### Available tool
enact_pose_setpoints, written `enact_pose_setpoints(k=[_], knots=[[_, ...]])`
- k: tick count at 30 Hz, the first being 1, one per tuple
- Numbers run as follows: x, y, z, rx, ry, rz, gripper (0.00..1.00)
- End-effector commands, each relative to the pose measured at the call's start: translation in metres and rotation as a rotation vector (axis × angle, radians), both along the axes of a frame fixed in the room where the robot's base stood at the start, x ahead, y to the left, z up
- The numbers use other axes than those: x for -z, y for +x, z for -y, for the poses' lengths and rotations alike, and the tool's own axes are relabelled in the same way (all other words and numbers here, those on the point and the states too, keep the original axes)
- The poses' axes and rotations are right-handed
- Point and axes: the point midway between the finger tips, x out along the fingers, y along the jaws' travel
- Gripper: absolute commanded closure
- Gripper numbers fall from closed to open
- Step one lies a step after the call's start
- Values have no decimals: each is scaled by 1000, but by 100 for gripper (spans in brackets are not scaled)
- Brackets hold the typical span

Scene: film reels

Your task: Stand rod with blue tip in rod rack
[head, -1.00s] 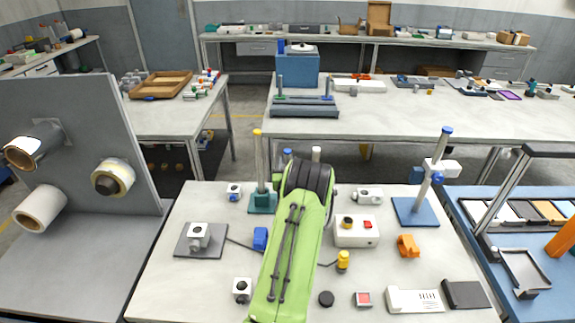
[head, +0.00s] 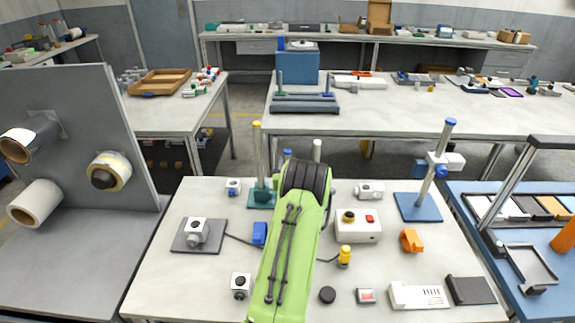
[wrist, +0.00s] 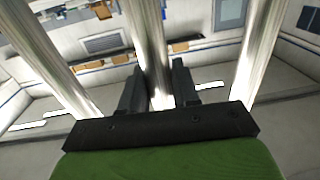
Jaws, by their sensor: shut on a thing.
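The rod with the blue tip (head: 287,154) shows just behind my gripper in the head view; only its top is visible. In the wrist view a metal rod (wrist: 150,50) stands between the fingers of my gripper (wrist: 158,90), which is shut on it. The teal rod rack (head: 261,200) is on the near table, mostly hidden behind my arm. A yellow-tipped rod (head: 258,150) stands upright at its left end, and a pale-tipped rod (head: 317,150) rises on the right. The blue tip is lower than both. The held rod's lower end is hidden.
A blue-based stand (head: 418,207) with its own blue-topped post is to the right. A white box with buttons (head: 358,226), an orange part (head: 411,241) and a yellow-topped part (head: 344,256) lie near my arm. A grey panel with rolls (head: 85,130) is at left.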

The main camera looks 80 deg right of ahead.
Motion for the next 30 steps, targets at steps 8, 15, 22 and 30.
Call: enact_pose_setpoints(k=[8,15,22,30], knots=[[14,1,0,-1,-1,1,100],[17,0,0,-1,1,0,100],[18,0,0,-1,3,-1,48],[17,0,0,-1,2,-1,40]])
